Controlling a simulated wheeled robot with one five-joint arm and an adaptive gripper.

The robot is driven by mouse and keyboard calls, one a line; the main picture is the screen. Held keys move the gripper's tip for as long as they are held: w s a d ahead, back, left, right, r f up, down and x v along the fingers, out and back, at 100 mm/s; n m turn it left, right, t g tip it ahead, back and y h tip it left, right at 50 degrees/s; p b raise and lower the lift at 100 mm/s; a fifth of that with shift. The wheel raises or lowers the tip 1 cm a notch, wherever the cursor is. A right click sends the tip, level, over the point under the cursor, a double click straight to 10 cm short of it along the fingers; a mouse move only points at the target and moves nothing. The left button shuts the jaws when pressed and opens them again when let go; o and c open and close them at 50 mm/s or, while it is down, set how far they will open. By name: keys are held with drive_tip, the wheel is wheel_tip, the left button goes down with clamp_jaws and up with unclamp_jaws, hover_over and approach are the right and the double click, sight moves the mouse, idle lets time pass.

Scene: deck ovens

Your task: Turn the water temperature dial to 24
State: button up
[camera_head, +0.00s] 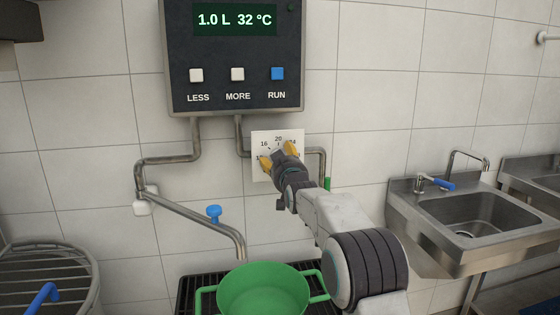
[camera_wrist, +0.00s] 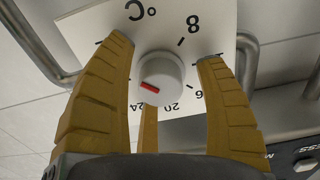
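The water temperature dial is a white round knob (camera_wrist: 160,72) with a red pointer mark, on a white scale plate (camera_head: 262,136) on the tiled wall. In the wrist view the scale appears upside down, with 20 and 24 below the knob. My gripper (camera_head: 278,156) is at the plate and hides the knob in the head view. In the wrist view its yellow fingers (camera_wrist: 165,55) stand open on either side of the knob, with gaps visible. The display (camera_head: 235,20) reads 1.0 L 32 °C.
The dark control box (camera_head: 180,97) with LESS, MORE and RUN buttons hangs above left of the plate. Metal pipes (camera_head: 168,160) run beside it. A green pot (camera_head: 262,285) stands below on a dark grate (camera_head: 190,297). A steel sink (camera_head: 470,215) is at right.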

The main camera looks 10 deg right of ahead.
drive_tip(key=c, duration=1.2)
drive_tip(key=shift+f+n, duration=0.1)
drive_tip(key=shift+n, duration=0.2)
drive_tip(key=n+b, duration=0.1)
drive_tip(key=n, duration=0.2)
drive_tip(key=shift+n+b, duration=0.3)
drive_tip(key=n+b, duration=0.1)
drive_tip(key=n, duration=0.3)
drive_tip(key=shift+d+n, duration=0.1)
drive_tip(key=shift+n, duration=0.2)
drive_tip(key=n, duration=0.5)
drive_tip(key=shift+b, duration=0.3)
drive_tip(key=shift+n, duration=1.9)
drive_tip(key=shift+r, duration=0.2)
